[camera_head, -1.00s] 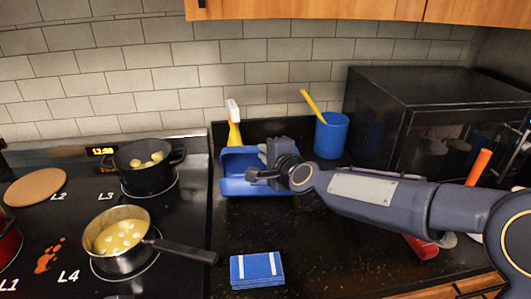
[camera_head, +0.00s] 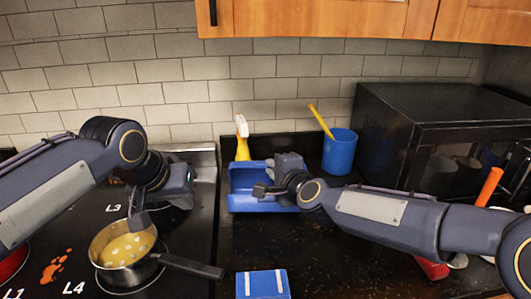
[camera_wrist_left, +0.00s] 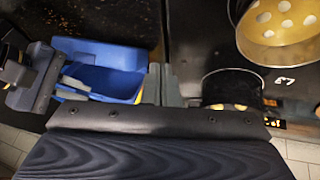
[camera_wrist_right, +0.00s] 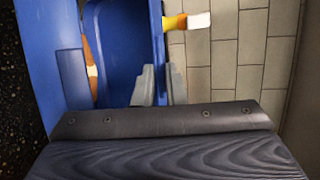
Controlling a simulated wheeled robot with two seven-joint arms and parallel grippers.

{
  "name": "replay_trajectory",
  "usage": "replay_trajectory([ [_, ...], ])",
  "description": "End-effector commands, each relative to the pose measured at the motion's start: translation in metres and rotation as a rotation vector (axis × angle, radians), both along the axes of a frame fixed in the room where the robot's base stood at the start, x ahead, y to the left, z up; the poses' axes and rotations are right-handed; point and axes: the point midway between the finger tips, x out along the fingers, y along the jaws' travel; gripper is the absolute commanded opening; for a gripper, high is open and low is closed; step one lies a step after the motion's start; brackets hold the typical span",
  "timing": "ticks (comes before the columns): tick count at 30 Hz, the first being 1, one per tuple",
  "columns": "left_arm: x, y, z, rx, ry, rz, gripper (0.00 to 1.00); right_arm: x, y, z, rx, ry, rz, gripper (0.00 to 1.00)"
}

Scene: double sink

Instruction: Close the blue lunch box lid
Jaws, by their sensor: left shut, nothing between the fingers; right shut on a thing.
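The blue lunch box (camera_head: 240,203) stands open on the dark counter, right of the stove. A raised blue panel, likely its lid, shows at its back. My right gripper (camera_head: 268,165) is at the box; in the right wrist view its fingers (camera_wrist_right: 152,85) are close together on a blue edge at the spray-bottle side. Its arm and wrist hide the box's right part. My left gripper (camera_head: 190,180) is shut and empty above the stove's right side, left of the box and apart from it. The left wrist view also shows the box's blue interior (camera_wrist_left: 105,82).
A spray bottle (camera_head: 242,148) stands behind the box. A blue-and-white folded item (camera_head: 262,286) lies in front.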

Motion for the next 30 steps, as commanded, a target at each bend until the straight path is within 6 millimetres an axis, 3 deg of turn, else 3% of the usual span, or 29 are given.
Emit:
replay_trajectory([
  [1, 0.024, -0.015, 0.010, 0.027, -0.008, -0.005, 0.00, 0.000, 0.000, 0.000, 0.000, 0.001, 0.001, 0.00],
  [6, 0.090, -0.065, 0.042, 0.115, -0.059, 0.026, 0.00, 0.000, 0.000, -0.001, 0.000, 0.001, 0.001, 0.00],
  [9, 0.116, -0.097, 0.056, 0.155, -0.097, 0.047, 0.00, 0.000, 0.000, -0.001, 0.000, 0.001, 0.001, 0.00],
  [15, 0.141, -0.141, 0.072, 0.200, -0.155, 0.080, 0.00, 0.000, 0.000, -0.001, 0.000, 0.001, 0.000, 0.00],
  [20, 0.149, -0.152, 0.073, 0.211, -0.172, 0.090, 0.00, 0.000, 0.000, -0.001, -0.001, 0.001, -0.001, 0.00],
  [30, 0.183, -0.148, 0.028, 0.212, -0.170, 0.091, 0.00, 0.000, 0.000, -0.001, -0.001, 0.001, -0.001, 0.00],
])
